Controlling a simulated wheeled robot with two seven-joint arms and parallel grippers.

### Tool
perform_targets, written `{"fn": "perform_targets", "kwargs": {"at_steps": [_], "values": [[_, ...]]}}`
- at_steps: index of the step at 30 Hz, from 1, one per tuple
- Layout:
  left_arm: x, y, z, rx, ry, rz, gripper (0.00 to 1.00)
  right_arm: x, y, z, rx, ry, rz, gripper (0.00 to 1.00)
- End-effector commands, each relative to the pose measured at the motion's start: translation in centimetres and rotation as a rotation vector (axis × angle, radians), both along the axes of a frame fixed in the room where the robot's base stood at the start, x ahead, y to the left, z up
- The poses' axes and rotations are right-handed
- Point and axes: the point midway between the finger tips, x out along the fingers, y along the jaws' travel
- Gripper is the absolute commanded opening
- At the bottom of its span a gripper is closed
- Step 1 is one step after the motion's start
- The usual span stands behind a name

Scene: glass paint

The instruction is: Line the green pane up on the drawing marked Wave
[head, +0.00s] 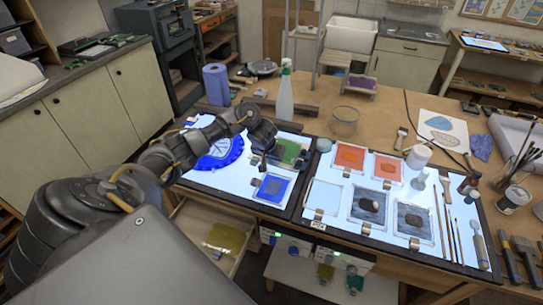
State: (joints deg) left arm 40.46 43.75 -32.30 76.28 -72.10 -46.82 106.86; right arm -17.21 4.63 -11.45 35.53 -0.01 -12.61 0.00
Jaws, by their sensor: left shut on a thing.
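The green pane (294,152) is over the back right part of the left light table (206,180). My left gripper (264,153) comes in from the left and is shut at the pane's left edge. The fingertips are small and partly hidden, so the exact grip is hard to see. I cannot tell whether the pane touches the surface. A blue pane (273,188) lies just in front of the gripper. No label reading Wave is legible, and I cannot tell which drawing it is. My right gripper is not in view.
A blue round piece (220,150) lies to the left. A spray bottle (285,97) and a glass bowl (344,121) stand behind. The right light table (325,170) holds orange panes (350,156), dark panes (368,204), a white cup (419,156) and brushes.

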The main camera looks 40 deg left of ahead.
Motion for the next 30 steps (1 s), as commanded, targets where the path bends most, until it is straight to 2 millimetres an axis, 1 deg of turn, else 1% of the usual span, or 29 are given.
{"fn": "perform_targets", "kwargs": {"at_steps": [21, 22, 27, 28, 30], "values": [[0.04, -0.01, -0.37, -0.001, -0.001, 0.000, 0.00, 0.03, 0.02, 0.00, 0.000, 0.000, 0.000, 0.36], [0.04, -0.01, -0.37, -0.001, -0.001, 0.000, 0.24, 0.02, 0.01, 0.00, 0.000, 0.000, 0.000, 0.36], [0.04, -0.02, -0.37, -0.001, -0.001, 0.000, 0.47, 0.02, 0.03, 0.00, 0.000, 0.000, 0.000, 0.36], [0.03, -0.02, -0.37, -0.001, -0.001, 0.000, 0.49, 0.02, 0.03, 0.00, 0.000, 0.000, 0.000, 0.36], [0.03, -0.02, -0.38, -0.001, -0.001, 0.000, 0.49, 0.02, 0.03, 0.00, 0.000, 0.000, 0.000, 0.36]]}}
